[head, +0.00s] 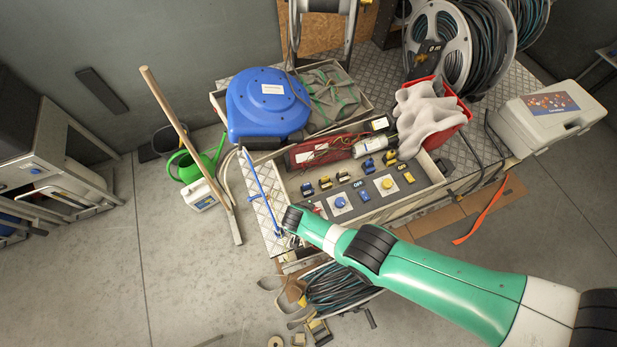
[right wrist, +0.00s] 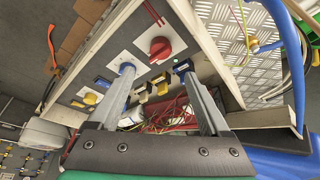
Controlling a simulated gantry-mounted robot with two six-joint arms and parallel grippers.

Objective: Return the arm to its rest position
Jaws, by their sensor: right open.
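My right arm (head: 430,275), green and white, reaches in from the lower right of the head view to the near left corner of the control box (head: 437,184). Its gripper is hard to make out there. In the right wrist view my right gripper (right wrist: 157,76) is open, its two grey fingers spread with nothing held between them. The fingers point at the panel with a red knob (right wrist: 160,48), a blue knob (right wrist: 127,68) and a yellow knob (right wrist: 90,98). The left finger overlaps the blue knob; I cannot tell whether they touch. My left gripper is not in view.
A blue hose reel (head: 268,105) stands behind the box on the metal bench. A red crate with a grey cloth (head: 425,115) and a white case (head: 548,115) are to the right. A wooden pole (head: 185,140) leans at left. The floor at left is mostly clear.

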